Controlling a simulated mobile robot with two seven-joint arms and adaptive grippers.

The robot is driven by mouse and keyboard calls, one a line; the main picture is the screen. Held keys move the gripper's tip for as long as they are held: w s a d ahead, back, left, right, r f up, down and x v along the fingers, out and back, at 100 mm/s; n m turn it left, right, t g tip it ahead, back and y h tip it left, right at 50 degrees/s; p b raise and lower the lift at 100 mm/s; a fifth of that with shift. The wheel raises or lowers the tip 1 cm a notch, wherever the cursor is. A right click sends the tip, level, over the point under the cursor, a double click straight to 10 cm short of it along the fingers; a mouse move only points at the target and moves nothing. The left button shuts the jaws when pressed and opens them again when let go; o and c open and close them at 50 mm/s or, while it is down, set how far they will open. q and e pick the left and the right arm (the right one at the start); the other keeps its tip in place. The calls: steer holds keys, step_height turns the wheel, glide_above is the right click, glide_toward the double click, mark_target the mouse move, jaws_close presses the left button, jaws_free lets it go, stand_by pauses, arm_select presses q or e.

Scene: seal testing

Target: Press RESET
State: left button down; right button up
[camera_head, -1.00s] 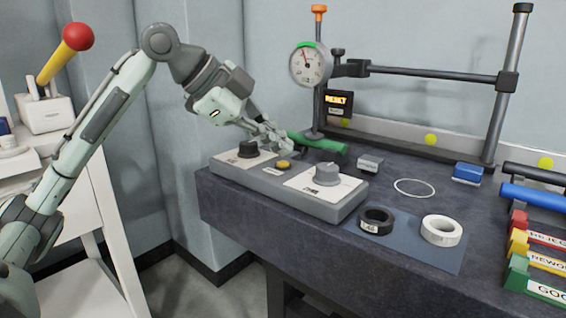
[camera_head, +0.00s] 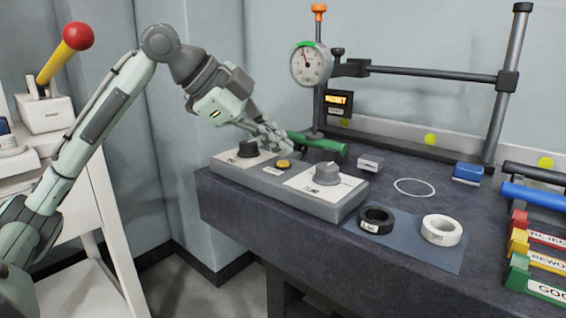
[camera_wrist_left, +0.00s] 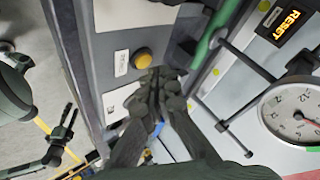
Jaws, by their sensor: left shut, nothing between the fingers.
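A round yellow button (camera_head: 283,164) sits on the grey control box (camera_head: 340,211) between a black knob and a grey knob. It also shows in the left wrist view (camera_wrist_left: 144,59), beside a small label. My left gripper (camera_head: 284,147) is shut and empty, just behind and above the button, with a small apparent gap. In the left wrist view its fingertips (camera_wrist_left: 156,74) show close beside the button. A small display (camera_head: 338,98) on the stand has lit orange text, and it reads RESET in the left wrist view (camera_wrist_left: 287,24).
A green-handled tool (camera_head: 320,142) lies right behind my gripper. A dial gauge (camera_head: 310,64) stands on a post behind it. Black (camera_head: 376,219) and white (camera_head: 441,230) rings lie on a blue mat.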

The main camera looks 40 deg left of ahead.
mark_target(278, 163)
arm_select(q)
steer(key=shift+f, duration=0.35)
steer(key=shift+f+b, duration=0.35)
steer(key=shift+b, duration=0.1)
stand_by(0.4)
steer(key=shift+r, duration=0.1)
steer(key=shift+r+p, duration=0.7)
steer(key=shift+p, duration=0.15)
steer(key=shift+r, duration=0.1)
step_height(278, 163, up, 5)
steer(key=p, duration=0.5)
stand_by(0.8)
